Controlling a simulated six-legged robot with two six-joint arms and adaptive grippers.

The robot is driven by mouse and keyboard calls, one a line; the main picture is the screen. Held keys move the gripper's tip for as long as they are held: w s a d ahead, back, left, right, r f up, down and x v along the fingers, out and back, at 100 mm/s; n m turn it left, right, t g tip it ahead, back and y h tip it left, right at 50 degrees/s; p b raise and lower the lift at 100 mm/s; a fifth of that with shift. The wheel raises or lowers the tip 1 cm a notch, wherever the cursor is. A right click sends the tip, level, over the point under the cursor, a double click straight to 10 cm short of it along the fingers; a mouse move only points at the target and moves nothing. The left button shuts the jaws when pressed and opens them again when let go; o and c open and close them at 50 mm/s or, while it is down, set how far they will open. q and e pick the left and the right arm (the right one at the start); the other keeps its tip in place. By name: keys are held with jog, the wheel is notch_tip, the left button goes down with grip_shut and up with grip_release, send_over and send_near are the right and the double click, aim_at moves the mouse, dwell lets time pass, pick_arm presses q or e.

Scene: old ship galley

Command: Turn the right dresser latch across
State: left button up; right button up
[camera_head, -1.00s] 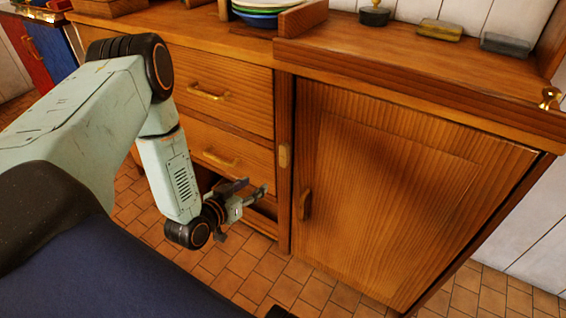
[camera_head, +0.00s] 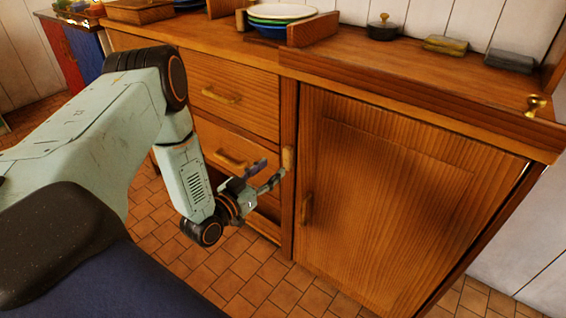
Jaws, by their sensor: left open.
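The right dresser latch is a small light wooden block (camera_head: 288,160) on the upright post between the drawers and the cupboard door (camera_head: 400,190). It stands upright, its long side vertical. The door is shut and has a wooden handle (camera_head: 306,209) at its left edge. My left gripper (camera_head: 267,175) is open just left of the latch, in front of the drawers. One fingertip shows close to the latch; I cannot tell whether it touches. Nothing shows between the fingers. My right gripper is not in view.
Stacked plates (camera_head: 281,18), a lidded black pot (camera_head: 382,28) and a brass knob (camera_head: 536,105) are on the dresser top. Tiled floor (camera_head: 240,268) is clear below.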

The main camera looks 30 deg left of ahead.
aim_at(286, 157)
pick_arm(q)
jog(key=w+b, duration=0.1)
jog(key=w, duration=0.1)
jog(key=w+b, duration=0.1)
jog(key=w, duration=0.2)
jog(key=shift+w+d+f, duration=0.1)
jog(key=shift+d, duration=0.1)
jog(key=shift+w+d, duration=0.1)
jog(key=shift+w, duration=0.4)
grip_shut()
